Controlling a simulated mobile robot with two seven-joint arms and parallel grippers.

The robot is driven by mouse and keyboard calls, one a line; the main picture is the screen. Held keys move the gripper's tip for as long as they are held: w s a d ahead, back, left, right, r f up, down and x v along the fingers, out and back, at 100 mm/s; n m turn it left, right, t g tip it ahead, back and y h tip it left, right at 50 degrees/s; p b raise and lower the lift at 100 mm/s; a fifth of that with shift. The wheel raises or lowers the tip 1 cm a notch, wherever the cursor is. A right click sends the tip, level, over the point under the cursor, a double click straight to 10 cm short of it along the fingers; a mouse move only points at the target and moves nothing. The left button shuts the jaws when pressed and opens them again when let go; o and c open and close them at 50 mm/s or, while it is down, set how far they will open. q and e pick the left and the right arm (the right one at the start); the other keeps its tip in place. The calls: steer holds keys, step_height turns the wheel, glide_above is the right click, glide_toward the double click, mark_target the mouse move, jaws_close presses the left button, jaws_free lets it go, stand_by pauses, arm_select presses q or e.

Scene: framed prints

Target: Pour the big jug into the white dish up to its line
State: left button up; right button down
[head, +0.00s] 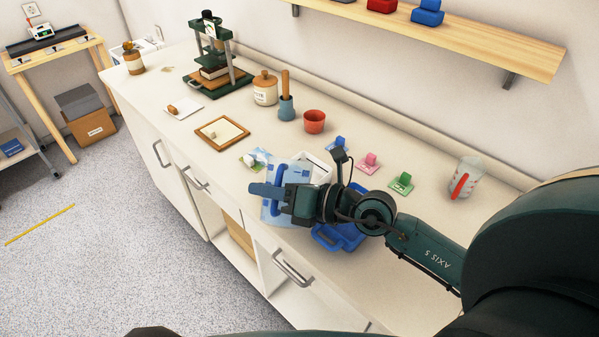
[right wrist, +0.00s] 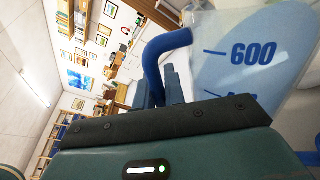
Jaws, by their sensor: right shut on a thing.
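My right gripper (head: 268,190) is shut on the blue handle (right wrist: 155,65) of the big jug (head: 271,211), above the counter's front part. In the right wrist view the clear jug (right wrist: 232,78) shows a blue 600 mark and blue liquid. The liquid's edge runs slantwise to the marks, so the jug looks tilted. A white dish (head: 317,162) stands just behind the gripper, partly hidden by it. Its line and its contents cannot be made out, nor whether liquid is flowing. My left gripper does not show.
A blue tray (head: 328,243) lies under my right wrist. A red cup (head: 314,121) and framed board (head: 222,133) stand farther left.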

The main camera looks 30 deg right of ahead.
mark_target(275, 170)
steer(key=shift+w+d+r+m+g+b, duration=0.25)
steer(key=shift+w+d+m, duration=0.2)
steer(key=shift+m, duration=0.3)
steer(key=shift+w+d+r+m+g+b, duration=0.2)
steer(key=shift+w+d+r+m, duration=0.15)
steer(key=shift+m, duration=0.4)
stand_by(2.2)
steer(key=shift+w+d+r+m+g+y, duration=0.3)
steer(key=shift+w+d+r+m, duration=0.1)
steer(key=shift+w+r+m, duration=0.25)
stand_by(2.4)
steer(key=shift+w+d+m, duration=0.35)
steer(key=shift+w+d, duration=0.1)
steer(key=shift+w, duration=0.05)
stand_by(0.8)
